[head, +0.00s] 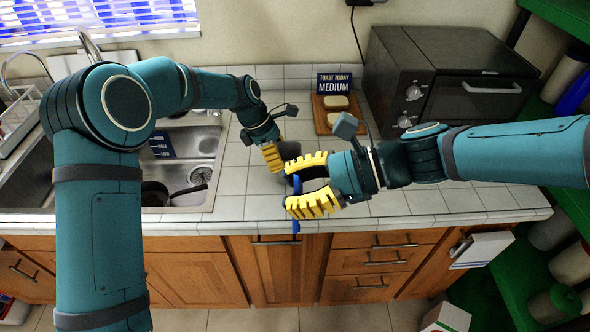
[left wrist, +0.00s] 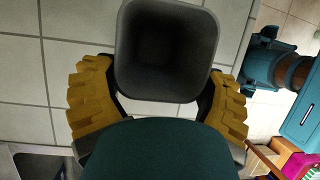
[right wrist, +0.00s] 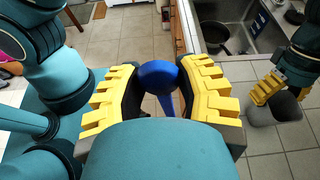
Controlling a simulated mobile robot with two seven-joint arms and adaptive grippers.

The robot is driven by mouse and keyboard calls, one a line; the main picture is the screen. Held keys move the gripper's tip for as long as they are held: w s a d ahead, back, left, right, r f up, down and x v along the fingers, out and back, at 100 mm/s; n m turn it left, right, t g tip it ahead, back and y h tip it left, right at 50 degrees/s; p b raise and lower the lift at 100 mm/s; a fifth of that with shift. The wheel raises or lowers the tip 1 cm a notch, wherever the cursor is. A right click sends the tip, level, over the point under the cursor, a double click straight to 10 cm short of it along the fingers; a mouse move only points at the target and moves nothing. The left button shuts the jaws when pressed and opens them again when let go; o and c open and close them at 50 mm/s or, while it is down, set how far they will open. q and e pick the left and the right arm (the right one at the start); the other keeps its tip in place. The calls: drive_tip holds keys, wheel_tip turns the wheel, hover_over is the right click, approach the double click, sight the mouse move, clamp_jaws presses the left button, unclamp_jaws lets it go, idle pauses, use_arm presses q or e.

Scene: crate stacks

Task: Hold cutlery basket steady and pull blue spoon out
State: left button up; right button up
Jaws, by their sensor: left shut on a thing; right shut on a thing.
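The cutlery basket (left wrist: 165,93) is a dark grey, open-topped cup. My left gripper (head: 273,157) is shut on it above the tiled counter, with a yellow finger on each side in the left wrist view. The inside of the basket looks empty there. The blue spoon (right wrist: 158,76) is between the yellow fingers of my right gripper (head: 292,186), which is shut on it. The spoon is outside the basket, near the counter's front edge, its blue end (head: 296,227) pointing down. In the head view my right gripper partly hides the basket and spoon.
A sink (head: 188,150) with a dark pan lies to the left. A toaster oven (head: 450,75) stands at the back right. The counter to the right has free room.

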use_arm(q)
drive_tip(key=shift+f, duration=0.1)
idle(0.3)
drive_tip(key=o, duration=1)
drive_tip(key=shift+o, duration=0.2)
drive_tip(key=v, duration=1.2)
